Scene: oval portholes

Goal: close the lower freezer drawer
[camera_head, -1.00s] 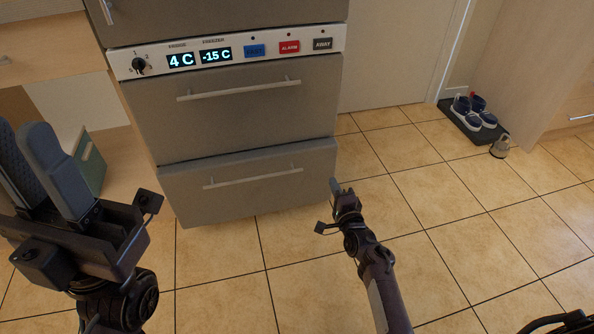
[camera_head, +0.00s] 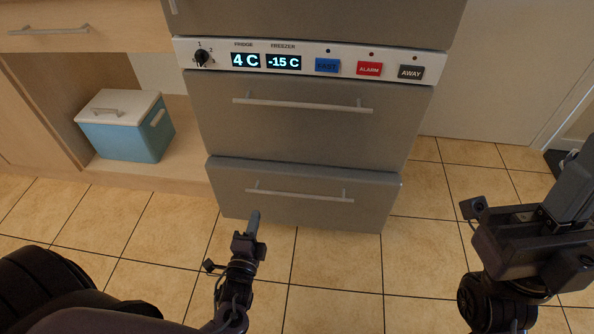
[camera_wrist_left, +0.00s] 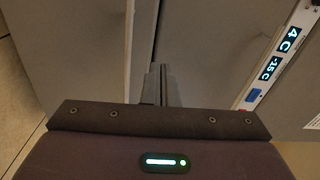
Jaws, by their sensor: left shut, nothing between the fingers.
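The lower freezer drawer (camera_head: 290,205) is a grey front with a bar handle (camera_head: 300,194). It stands slightly proud of the drawer above it (camera_head: 300,130), a narrow strip of its top showing. My left gripper (camera_head: 254,222) is shut and empty, in front of the drawer's lower left part, below the handle. I cannot tell whether it touches the front. In the left wrist view its fingers (camera_wrist_left: 160,85) are together in front of the grey panels, and the lower drawer (camera_wrist_left: 75,50) fills the left. My right gripper (camera_head: 575,185) is at the right edge, partly cut off.
The control panel (camera_head: 300,62) shows 4 C and -15 C. A blue cooler box with a white lid (camera_head: 125,130) stands in the open cabinet bay at left. Tiled floor (camera_head: 330,265) is free in front of the drawer.

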